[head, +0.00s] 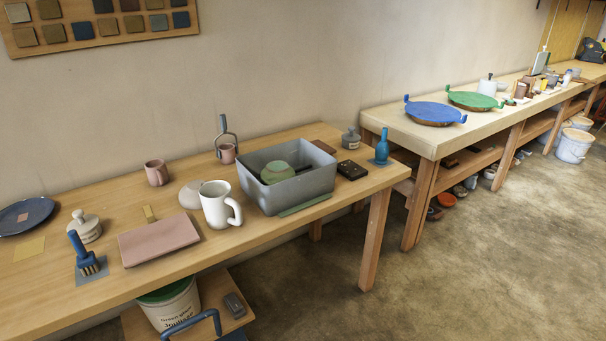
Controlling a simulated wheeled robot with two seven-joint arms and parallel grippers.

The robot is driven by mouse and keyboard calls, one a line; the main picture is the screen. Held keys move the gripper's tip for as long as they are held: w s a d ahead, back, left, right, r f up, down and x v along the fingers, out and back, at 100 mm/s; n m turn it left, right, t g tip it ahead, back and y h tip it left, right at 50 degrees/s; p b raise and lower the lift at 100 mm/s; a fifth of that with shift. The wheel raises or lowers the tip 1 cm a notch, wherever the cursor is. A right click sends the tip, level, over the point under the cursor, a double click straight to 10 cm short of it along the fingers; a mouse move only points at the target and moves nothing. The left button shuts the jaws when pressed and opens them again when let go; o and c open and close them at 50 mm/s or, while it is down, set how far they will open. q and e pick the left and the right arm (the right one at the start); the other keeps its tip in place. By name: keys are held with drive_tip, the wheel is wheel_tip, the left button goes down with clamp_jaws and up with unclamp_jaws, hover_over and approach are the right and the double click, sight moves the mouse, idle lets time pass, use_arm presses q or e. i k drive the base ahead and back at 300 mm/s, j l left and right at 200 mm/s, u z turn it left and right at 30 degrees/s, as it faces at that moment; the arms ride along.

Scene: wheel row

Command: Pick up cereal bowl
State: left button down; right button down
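A green bowl (277,172) sits inside the grey bin (312,188) on the near wooden table; it looks upside down, and its lower part is hidden by the bin wall. A pale beige rounded piece (190,195), possibly another overturned bowl, lies on the table partly behind the white mug (218,210). I cannot tell for sure which of the two is the cereal bowl. Neither of my grippers is in view.
Around the bin on the table (60,292) stand a pink cup (156,173), a pink slab (158,240), a dark box (351,170) and a blue bottle-shaped tool (382,147). A white bucket (172,302) is below. The floor (470,270) at right is clear.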

sight(276, 172)
drive_tip(key=i+l+u, duration=0.1)
drive_tip(key=i+l, duration=0.25)
drive_tip(key=l, duration=0.3)
drive_tip(key=i+l+u, duration=0.15)
drive_tip(key=l, duration=0.2)
drive_tip(key=i+l, duration=0.25)
drive_tip(key=i+l+u, duration=0.15)
drive_tip(key=l, duration=0.25)
drive_tip(key=i+l, duration=0.15)
drive_tip(key=l, duration=0.25)
drive_tip(key=u, duration=0.05)
